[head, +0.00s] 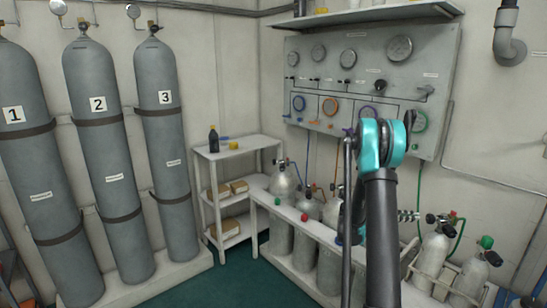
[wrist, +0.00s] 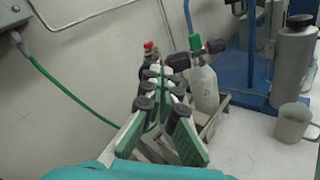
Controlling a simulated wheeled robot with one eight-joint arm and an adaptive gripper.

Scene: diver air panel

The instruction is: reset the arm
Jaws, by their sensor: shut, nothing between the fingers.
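My arm (head: 381,225) rises at the right of the head view, with a teal joint at its top, in front of the wall panel and the bench. In the wrist view my gripper (wrist: 158,78) points away from the camera, its green and black fingers drawn together with nothing held. Behind the fingers, a small grey cylinder (wrist: 204,90) with a green-topped valve stands in a rack. The fingers overlap the rack in the picture; I cannot tell whether they touch it. In the head view my arm hides most of my gripper.
A gauge panel (head: 345,65) hangs on the wall behind my arm. Small cylinders (head: 283,185) line the bench. Tall numbered cylinders (head: 100,130) and a shelf (head: 235,152) stand left. A green hose (wrist: 70,95), a grey mug (wrist: 293,122) and a blue stand (wrist: 262,50) surround my gripper.

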